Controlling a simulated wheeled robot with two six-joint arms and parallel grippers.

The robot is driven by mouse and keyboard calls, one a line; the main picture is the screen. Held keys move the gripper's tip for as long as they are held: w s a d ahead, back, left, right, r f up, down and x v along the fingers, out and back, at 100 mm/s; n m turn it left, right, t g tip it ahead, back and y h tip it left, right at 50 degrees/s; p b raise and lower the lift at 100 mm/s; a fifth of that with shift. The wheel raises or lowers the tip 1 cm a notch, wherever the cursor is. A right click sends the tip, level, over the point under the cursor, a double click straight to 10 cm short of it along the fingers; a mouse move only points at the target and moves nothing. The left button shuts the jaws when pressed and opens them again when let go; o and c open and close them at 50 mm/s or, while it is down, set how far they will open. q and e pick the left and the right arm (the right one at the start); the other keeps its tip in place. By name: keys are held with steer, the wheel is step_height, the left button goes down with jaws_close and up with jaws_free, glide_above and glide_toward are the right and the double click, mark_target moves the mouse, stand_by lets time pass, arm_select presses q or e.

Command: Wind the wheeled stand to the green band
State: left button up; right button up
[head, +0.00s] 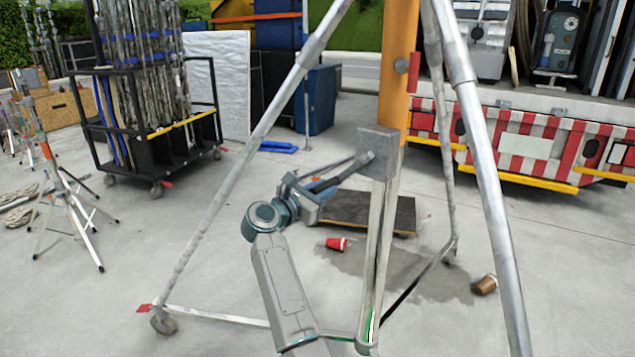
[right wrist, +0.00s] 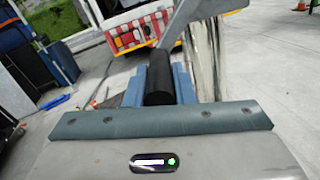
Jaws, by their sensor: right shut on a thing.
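The wheeled stand is a silver tripod with spread legs (head: 247,130), castors and a grey gear box (head: 378,140) on its centre post. An orange column (head: 398,50) rises from the box. A crank arm (head: 345,171) runs down-left from the box to my right gripper (head: 311,194). In the right wrist view, a black crank handle (right wrist: 158,78) sits between the blue fingers of my right gripper (right wrist: 159,90), shut on it. Some green (head: 371,325) shows low on the centre post; I cannot tell whether it is the band. My left gripper is out of view.
A wheeled rack (head: 155,140) of poles stands at left, with a small tripod (head: 70,205) nearer. A red-and-white-striped truck (head: 510,140) is behind at right. A red cup (head: 336,244) and a brown cup (head: 485,285) lie on the floor near a dark low platform (head: 360,212).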

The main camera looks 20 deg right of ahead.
steer(key=s+d+f+p, duration=0.1)
steer(key=s+d+f, duration=0.2)
steer(key=s, duration=0.4)
steer(key=shift+s+d, duration=0.15)
steer(key=shift+d, duration=0.35)
steer(key=o, duration=1.1)
steer(key=shift+c, duration=0.2)
steer(key=shift+a+f, duration=0.1)
